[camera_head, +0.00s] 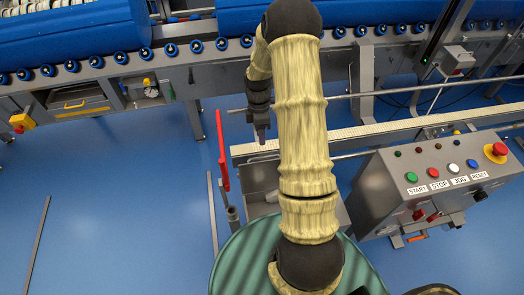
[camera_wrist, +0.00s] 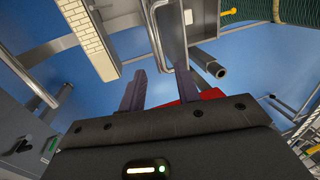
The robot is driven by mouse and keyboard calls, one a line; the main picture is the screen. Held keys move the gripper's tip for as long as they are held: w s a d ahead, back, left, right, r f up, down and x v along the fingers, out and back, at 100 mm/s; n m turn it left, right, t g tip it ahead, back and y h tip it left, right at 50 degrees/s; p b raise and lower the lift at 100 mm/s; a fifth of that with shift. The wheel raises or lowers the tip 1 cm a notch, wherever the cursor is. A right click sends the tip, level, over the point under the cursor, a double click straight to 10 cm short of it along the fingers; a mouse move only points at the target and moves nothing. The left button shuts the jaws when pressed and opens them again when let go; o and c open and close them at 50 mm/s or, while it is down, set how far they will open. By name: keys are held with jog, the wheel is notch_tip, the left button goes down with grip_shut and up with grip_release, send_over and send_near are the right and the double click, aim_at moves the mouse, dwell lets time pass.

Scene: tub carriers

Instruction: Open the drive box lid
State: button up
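No part in view is labelled as the drive box, so I cannot tell for sure which lid is meant. A grey panel with a yellow handle (camera_head: 75,104) sits low on the conveyor frame at the left and looks shut.
A red upright lever (camera_head: 222,150) stands close left of my gripper. A control box (camera_head: 432,185) with START, STOP, JOG and RESET buttons is at the right. The pale-topped rail (camera_head: 400,124) runs right. Blue rollers (camera_head: 80,30) line the back. Blue floor is open at left.

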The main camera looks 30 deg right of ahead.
aim_at(262, 157)
jog(key=x, duration=0.8)
jog(key=shift+f+p, duration=0.35)
jog(key=shift+p, duration=0.05)
jog(key=shift+s, duration=0.1)
grip_shut()
